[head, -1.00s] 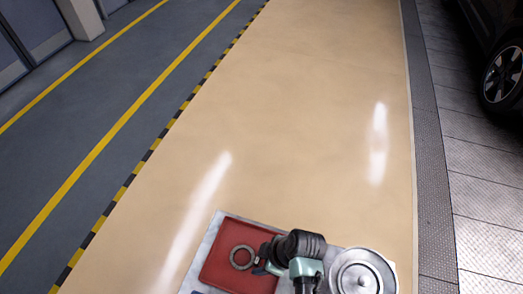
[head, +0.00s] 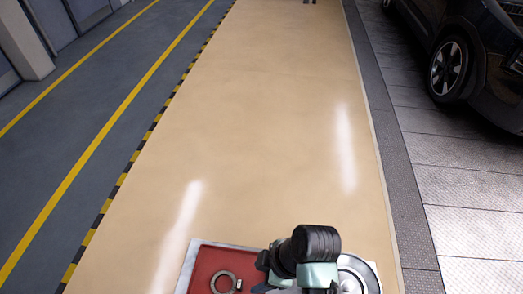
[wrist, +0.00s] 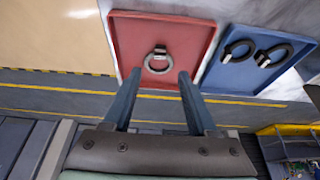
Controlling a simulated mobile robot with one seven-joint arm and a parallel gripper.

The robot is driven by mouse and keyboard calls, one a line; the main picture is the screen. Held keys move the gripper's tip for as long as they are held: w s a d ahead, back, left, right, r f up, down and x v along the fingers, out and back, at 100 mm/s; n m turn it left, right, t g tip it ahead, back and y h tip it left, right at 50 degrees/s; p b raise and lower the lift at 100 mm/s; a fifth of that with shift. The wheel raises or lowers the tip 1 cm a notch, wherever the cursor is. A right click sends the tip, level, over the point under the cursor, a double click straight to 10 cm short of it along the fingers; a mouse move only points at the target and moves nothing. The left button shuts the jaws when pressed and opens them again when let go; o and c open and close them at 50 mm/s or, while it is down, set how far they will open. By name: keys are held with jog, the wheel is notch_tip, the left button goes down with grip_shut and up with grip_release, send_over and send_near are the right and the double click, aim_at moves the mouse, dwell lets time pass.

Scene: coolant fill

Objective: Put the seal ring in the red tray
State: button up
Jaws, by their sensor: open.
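The seal ring (wrist: 148,62), a grey metal ring with a small tab on one side, lies flat in the red tray (wrist: 195,35). In the head view, the ring (head: 214,281) and the red tray (head: 205,262) are at the bottom edge, partly cut off. My gripper (wrist: 159,72) is open and empty. Its two fingers point toward the ring, one to each side of it in the wrist view, and do not touch it. In the head view, my gripper (head: 262,266) is right of the ring, with its fingers partly hidden by my wrist.
A blue tray (wrist: 225,75) with two black rings (wrist: 229,55) sits beside the red one. A round metal part (head: 352,284) stands right of my arm. The tan floor (head: 270,110) ahead is clear. A dark car (head: 475,60) is at the far right.

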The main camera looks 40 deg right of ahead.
jog(key=w+d+r+m+t+h, duration=0.2)
jog(key=w+r+t+h, duration=0.35)
jog(key=w+r, duration=1.2)
jog(key=w+a+r+m+t, duration=0.1)
jog(key=w+a+r+t, duration=0.15)
jog(key=r, duration=0.55)
jog(key=w+a+r+m+t, duration=0.15)
jog(key=r+t, duration=0.25)
jog(key=r, duration=0.5)
jog(key=s+a+r+t, duration=0.1)
jog(key=a+r+t, duration=0.25)
jog(key=r, duration=0.45)
jog(key=s+a+r+t, duration=0.15)
jog(key=a+r, duration=0.25)
jog(key=r, duration=0.4)
jog(key=s+a+r+m+t+y, duration=0.1)
jog(key=s+a+r+t, duration=0.2)
jog(key=r, duration=0.4)
jog(key=s+a+r+m+t+y, duration=0.1)
jog(key=s+a+r+m+t, duration=0.1)
jog(key=s+a+r+t, duration=0.2)
notch_tip(320, 180, up, 4)
jog(key=s, duration=0.2)
jog(key=shift+s+r+y, duration=0.2)
jog(key=shift+s+y, duration=0.1)
jog(key=shift+y, duration=0.05)
